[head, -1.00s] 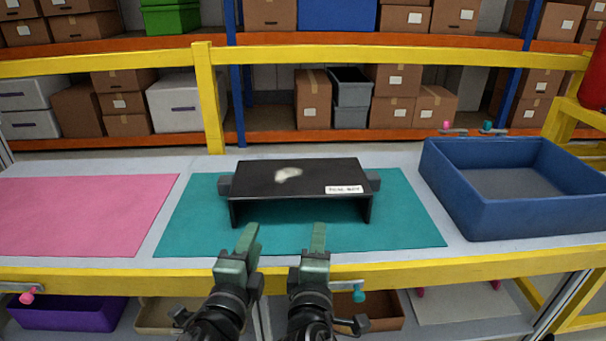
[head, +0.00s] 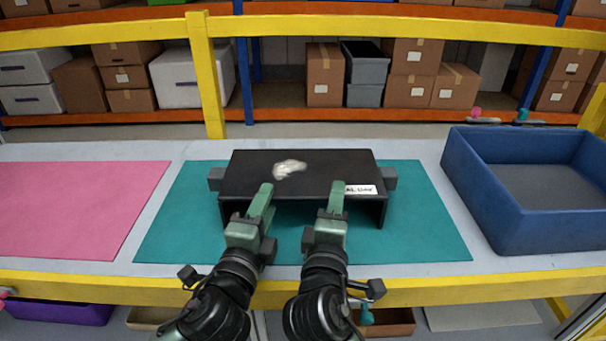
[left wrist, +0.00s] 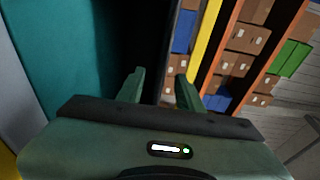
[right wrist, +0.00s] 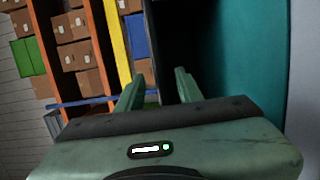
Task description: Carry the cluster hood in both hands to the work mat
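The cluster hood (head: 320,177) is a black bench-shaped cover with a pale smear and a white label on top. It stands on the teal mat (head: 425,235), with a grey block at each side. My left gripper (head: 265,192) and right gripper (head: 338,192) are at its front, overlapping its front edge in the head view; I cannot tell if they touch it. The hood's dark side fills part of each wrist view. A pink mat (head: 75,210) lies at left.
A blue bin (head: 480,190) stands on the bench right of the teal mat. A yellow rail (head: 115,288) runs along the front edge, another behind. Bare grey bench separates the mats. Shelves with boxes are behind.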

